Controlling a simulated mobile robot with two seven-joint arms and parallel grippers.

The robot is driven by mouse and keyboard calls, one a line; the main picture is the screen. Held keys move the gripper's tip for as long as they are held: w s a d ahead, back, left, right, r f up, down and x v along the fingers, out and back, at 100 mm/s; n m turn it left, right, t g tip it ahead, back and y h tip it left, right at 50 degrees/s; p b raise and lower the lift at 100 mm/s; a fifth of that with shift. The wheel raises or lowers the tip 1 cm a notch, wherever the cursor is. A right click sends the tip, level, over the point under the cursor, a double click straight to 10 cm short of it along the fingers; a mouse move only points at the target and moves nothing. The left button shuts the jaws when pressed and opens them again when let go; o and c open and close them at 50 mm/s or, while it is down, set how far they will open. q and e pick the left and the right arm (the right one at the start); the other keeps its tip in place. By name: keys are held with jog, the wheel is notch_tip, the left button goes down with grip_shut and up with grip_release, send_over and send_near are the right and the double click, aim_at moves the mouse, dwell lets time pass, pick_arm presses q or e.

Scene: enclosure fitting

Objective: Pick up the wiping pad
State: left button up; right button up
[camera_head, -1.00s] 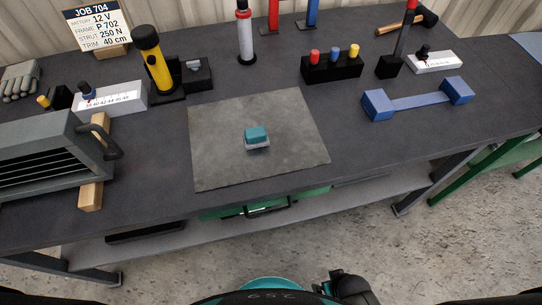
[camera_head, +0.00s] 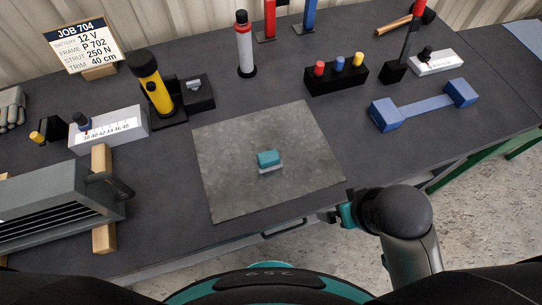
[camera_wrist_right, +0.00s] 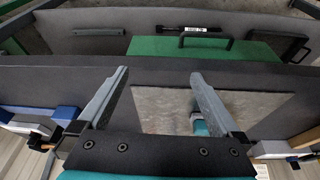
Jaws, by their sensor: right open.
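The wiping pad (camera_head: 269,159) is a small block with a teal top and a pale underside. It lies on the grey mat (camera_head: 225,195) near the middle of the bench. In the right wrist view, part of the pad (camera_wrist_right: 200,126) shows beyond the right-hand finger, which partly hides it. My right gripper (camera_wrist_right: 158,75) is open, with nothing between its fingers, and apart from the pad. In the head view, my right arm is at the bench's front edge, right of the mat. My left gripper is not in view.
A grey slatted enclosure (camera_head: 50,205) rests on wooden blocks at the left. A yellow flashlight (camera_head: 152,85), a block with coloured buttons (camera_head: 336,77) and a blue strut (camera_head: 425,105) stand around the mat. The mat is clear except for the pad.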

jog(key=w+a+r+n+y, duration=0.2)
jog(key=w+a+r+n, duration=0.2)
jog(key=a+n, duration=0.45)
jog(key=w+a+r+n+y, duration=0.3)
jog(key=w+a+r+n, duration=0.1)
jog(key=a+n, duration=0.4)
notch_tip(320, 180, up, 5)
jog(key=n+g+h, duration=0.4)
jog(key=n+h, duration=0.2)
jog(key=n, duration=1.5)
send_over(269, 156)
jog(key=shift+m, duration=0.25)
notch_tip(269, 156, down, 15)
jog(key=shift+r+b, duration=0.1)
jog(key=shift+b, duration=1.15)
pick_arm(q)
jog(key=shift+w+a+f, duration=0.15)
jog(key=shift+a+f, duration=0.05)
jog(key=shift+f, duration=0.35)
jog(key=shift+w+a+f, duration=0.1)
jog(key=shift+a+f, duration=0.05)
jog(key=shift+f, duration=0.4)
pick_arm(e)
jog(key=shift+c, duration=0.2)
jog(key=shift+r, duration=0.1)
jog(key=c, duration=1.3)
